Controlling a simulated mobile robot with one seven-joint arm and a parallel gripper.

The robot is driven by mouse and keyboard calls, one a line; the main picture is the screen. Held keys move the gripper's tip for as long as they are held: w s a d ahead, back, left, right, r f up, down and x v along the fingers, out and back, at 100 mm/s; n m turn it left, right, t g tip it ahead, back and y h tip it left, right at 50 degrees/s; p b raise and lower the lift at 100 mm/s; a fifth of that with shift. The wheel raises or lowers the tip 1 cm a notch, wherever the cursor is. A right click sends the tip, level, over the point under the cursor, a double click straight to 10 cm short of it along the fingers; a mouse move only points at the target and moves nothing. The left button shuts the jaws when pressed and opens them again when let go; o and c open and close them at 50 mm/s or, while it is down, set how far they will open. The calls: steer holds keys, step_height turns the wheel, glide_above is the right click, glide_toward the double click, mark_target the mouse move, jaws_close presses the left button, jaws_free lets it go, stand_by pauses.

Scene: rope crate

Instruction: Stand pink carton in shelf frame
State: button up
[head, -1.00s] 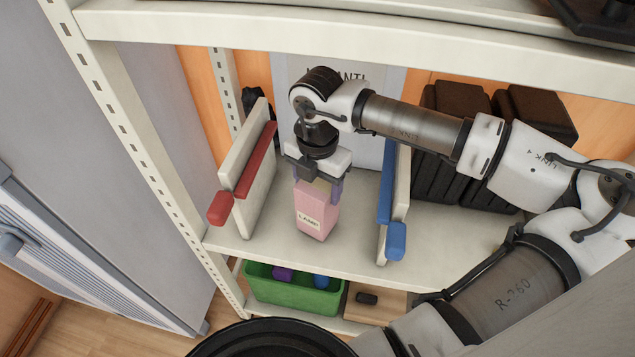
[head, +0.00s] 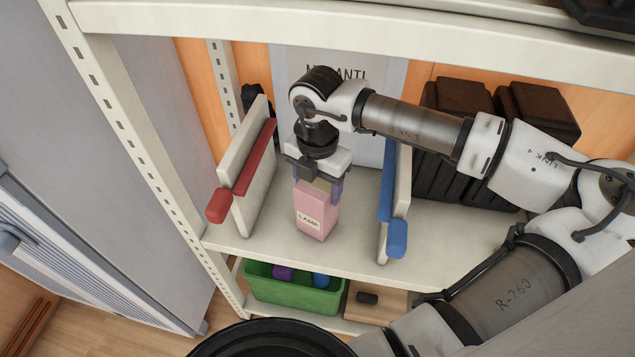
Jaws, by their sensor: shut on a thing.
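The pink carton (head: 317,208), with a white "LAMP" label on its front, is upright on or just above the shelf board (head: 280,230); I cannot tell if its base touches. My gripper (head: 318,188) points down from above and is shut on the carton's upper part, one finger on each side. The shelf frame has a pale left panel with a red rail (head: 255,158) and a pale right panel with a blue rail (head: 386,185). The carton is between these panels, apart from both, nearer the front edge. Its back and far side are hidden.
A pale beam (head: 350,30) crosses above my arm. Several black cases (head: 450,160) stand behind the right panel. A green bin (head: 290,290) with purple and blue things sits on the lower shelf. A perforated post (head: 130,140) rises at the left.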

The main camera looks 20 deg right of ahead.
steer(key=o, duration=1.5)
steer(key=shift+o, duration=0.2)
step_height(320, 180, up, 7)
steer(key=shift+r+b, duration=0.2)
steer(key=shift+b, duration=0.15)
